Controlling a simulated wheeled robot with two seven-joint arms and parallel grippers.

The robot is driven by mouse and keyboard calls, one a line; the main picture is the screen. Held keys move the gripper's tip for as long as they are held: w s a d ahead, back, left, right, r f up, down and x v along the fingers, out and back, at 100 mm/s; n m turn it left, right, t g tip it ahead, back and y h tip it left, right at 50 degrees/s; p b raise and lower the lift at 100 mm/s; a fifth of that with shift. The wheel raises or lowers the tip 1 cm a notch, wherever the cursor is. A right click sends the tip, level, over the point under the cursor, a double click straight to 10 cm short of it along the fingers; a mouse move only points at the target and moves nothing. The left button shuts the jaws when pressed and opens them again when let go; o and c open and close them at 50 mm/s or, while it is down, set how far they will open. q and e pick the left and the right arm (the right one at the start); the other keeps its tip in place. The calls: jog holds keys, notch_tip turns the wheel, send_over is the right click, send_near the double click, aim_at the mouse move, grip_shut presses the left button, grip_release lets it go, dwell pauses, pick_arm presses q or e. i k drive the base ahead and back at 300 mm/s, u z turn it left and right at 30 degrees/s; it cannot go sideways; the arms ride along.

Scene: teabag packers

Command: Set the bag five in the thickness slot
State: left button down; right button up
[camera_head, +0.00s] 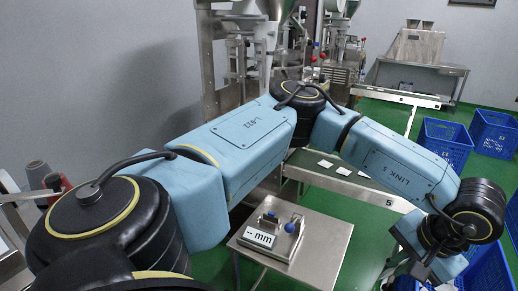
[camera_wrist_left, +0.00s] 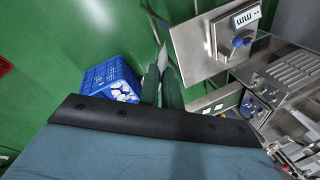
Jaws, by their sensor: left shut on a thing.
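The thickness gauge (camera_head: 269,238) with its "mm" display and blue knob stands on a small steel table (camera_head: 318,240) in the head view. It also shows upside down at the upper right of the left wrist view (camera_wrist_left: 233,32). My left gripper (camera_wrist_left: 161,72) is shut on a thin white bag (camera_wrist_left: 162,57), whose tip shows between the dark fingers. The gripper is beyond the table's right side, apart from the gauge. Its fingertips are hard to make out in the head view. The bag's number cannot be read. My right gripper is not in view.
A conveyor (camera_head: 355,187) marked 5 carries several white bags behind the small table. Blue crates (camera_head: 445,142) stand at the right. One blue crate (camera_wrist_left: 108,78) with white bags in it shows in the wrist view. Packing machines stand at the back. Green floor is open between.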

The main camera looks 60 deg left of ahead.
aim_at(269, 223)
jog(key=u, duration=1.45)
jog(key=i, duration=0.95)
jog(key=z, duration=0.1)
